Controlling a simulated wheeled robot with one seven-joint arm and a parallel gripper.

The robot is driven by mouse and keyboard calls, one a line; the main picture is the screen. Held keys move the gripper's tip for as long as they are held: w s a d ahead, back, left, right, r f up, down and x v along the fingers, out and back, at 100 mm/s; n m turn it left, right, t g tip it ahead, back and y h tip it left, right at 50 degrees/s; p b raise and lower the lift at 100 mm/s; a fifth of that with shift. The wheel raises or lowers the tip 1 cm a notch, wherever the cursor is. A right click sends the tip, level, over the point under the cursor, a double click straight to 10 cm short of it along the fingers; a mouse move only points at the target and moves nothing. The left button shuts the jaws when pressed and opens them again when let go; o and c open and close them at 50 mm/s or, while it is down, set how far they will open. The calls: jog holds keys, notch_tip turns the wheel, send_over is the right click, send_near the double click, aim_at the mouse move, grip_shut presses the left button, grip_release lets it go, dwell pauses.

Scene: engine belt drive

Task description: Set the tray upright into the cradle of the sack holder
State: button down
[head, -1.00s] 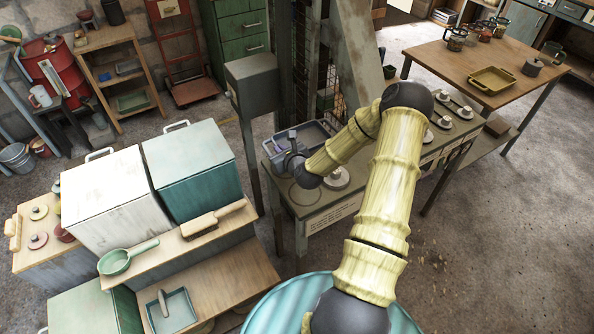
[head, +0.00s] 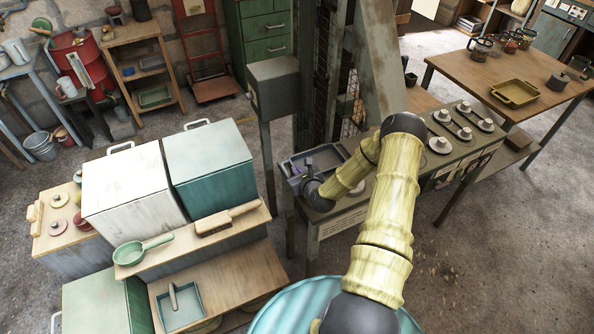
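A grey-blue rectangular tray (head: 335,152) lies on the narrow grey-green bench (head: 343,224), beside the metal post. My gripper (head: 296,172) is small and dark, at the tray's near left side, with the wrist bent low over the bench. Whether the gripper touches the tray, and whether its fingers are open or shut, is too small to tell. A small purple patch shows at the gripper. I cannot surely pick out the sack holder or its cradle; my arm hides part of the bench.
A grey box on a post (head: 287,85) stands close left of the gripper. White (head: 130,190) and teal (head: 211,170) bins stand at left. A wooden table (head: 470,75) at right holds a yellow tray (head: 514,93). Floor is open at lower right.

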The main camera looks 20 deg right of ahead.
jog(key=c, duration=2.1)
grip_release()
jog(key=shift+f, duration=0.1)
jog(key=o, duration=0.4)
jog(key=shift+r, duration=0.25)
jog(key=b+v, duration=0.1)
jog(key=v, duration=1.1)
